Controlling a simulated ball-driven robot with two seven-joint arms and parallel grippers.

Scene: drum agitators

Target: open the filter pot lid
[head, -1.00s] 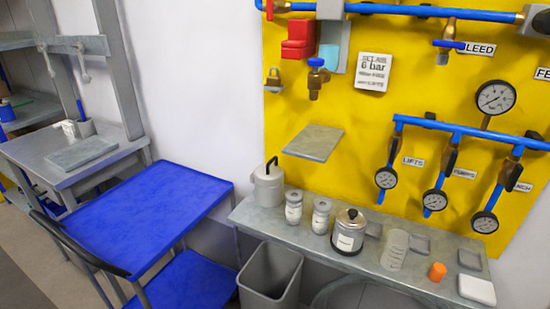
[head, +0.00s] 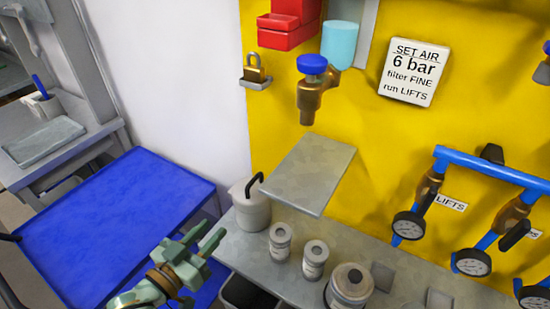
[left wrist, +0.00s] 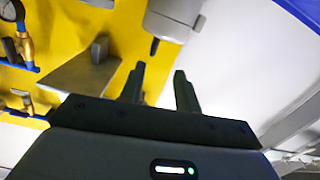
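A grey pot (head: 252,208) with a black curved handle on its lid stands at the left end of the grey bench, upright and closed. A steel pot (head: 349,287) with a dark knob on its lid stands further right, partly cut off. No filter label is readable on either pot, so I cannot tell which is the filter pot. My left gripper (head: 210,235) is open and empty, left of and below the grey pot in the head view. In the left wrist view its two fingers (left wrist: 159,84) are apart, and the grey pot (left wrist: 174,20) appears upside down beyond them. My right gripper is out of view.
A grey shelf (head: 308,175) juts from the yellow panel (head: 285,110) above the bench. A blue table (head: 110,225) lies left, a dark bin (head: 245,294) below. Valves and gauges (head: 408,225) line the panel.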

